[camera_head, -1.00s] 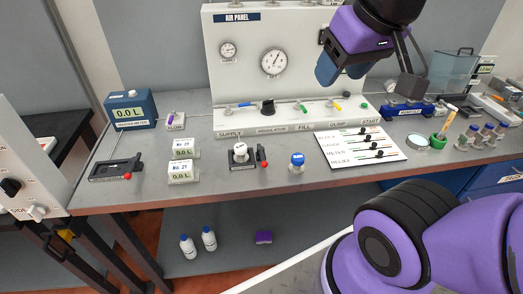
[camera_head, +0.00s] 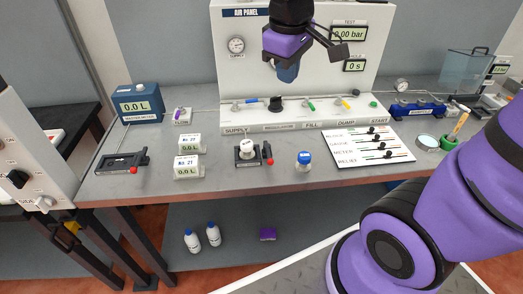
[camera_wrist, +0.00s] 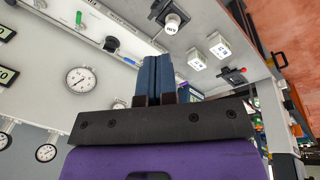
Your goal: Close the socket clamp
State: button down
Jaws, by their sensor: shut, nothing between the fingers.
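A black clamp fixture (camera_head: 246,161) with a red-ended lever (camera_head: 267,153) stands mid-bench and holds a white-topped round part (camera_head: 247,147). The fixture also shows in the wrist view (camera_wrist: 158,10). A second black fixture (camera_head: 122,163) with a red knob lies at the left, with no part visible in it; it shows too in the wrist view (camera_wrist: 233,77). I cannot tell from labels which is the socket clamp. My gripper (camera_head: 288,73) is shut and empty, in front of the air panel, above and apart from both fixtures. Its blue fingers (camera_wrist: 158,78) are together.
The air panel (camera_head: 230,75) with gauges and coloured valves stands behind. A white slider board (camera_head: 370,146) lies to the right. The bench front between these is clear.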

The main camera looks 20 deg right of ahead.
aim_at(268, 152)
jog(key=w+a+f+n+g+h, duration=0.1)
jog(key=w+a+f+n, duration=0.3)
jog(key=f, duration=0.5)
jog(key=w+a+f+n+g, duration=0.2)
jog(key=w+a+f+n, duration=0.2)
jog(key=w+f, duration=0.3)
notch_tip(268, 152, down, 2)
jog(key=shift+h, duration=0.4)
jog(key=shift+a, duration=0.1)
jog(key=x, duration=0.9)
jog(key=shift+f, duration=0.3)
jog(key=shift+s+d+f, duration=0.15)
jog(key=shift+s+d, duration=0.05)
jog(key=shift+d, duration=0.4)
jog(key=shift+s+d+f, duration=0.2)
jog(key=shift+d, duration=0.35)
jog(key=shift+s+d+f, duration=0.1)
jog(key=shift+s+d, duration=0.05)
jog(key=shift+d, duration=0.3)
jog(key=shift+s+d+f, duration=0.1)
jog(key=shift+s+d, duration=0.05)
jog(key=shift+d, duration=0.25)
jog(key=shift+d, duration=0.1)
